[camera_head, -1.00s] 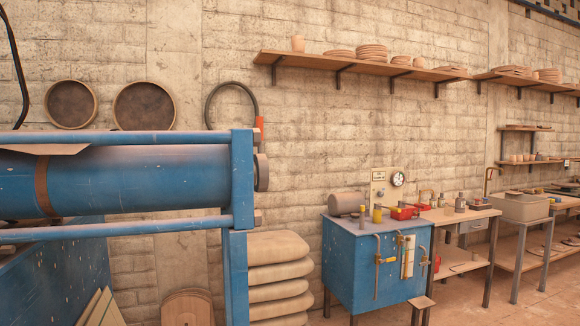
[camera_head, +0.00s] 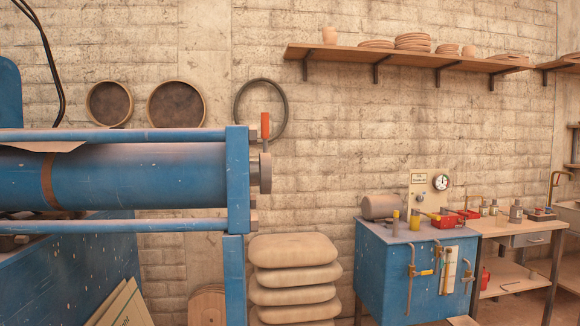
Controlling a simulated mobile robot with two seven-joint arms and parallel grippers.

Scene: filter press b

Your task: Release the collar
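The blue filter press (camera_head: 130,180) fills the left side of the view, with a thick horizontal cylinder between two blue rods. A brown band (camera_head: 49,181) rings the cylinder near the left; I cannot tell if it is the collar. A blue end plate (camera_head: 237,180) closes the right end. A round grey-brown disc (camera_head: 264,173) sticks out from that plate. An orange-red handle or grip (camera_head: 265,126) stands upright just above the disc, in front of a black hose loop (camera_head: 238,100). Neither of my grippers is in view.
A stack of pale sacks (camera_head: 295,275) stands right of the press. A wall shelf (camera_head: 400,61) holds plates. Two round sieves (camera_head: 177,105) hang left.

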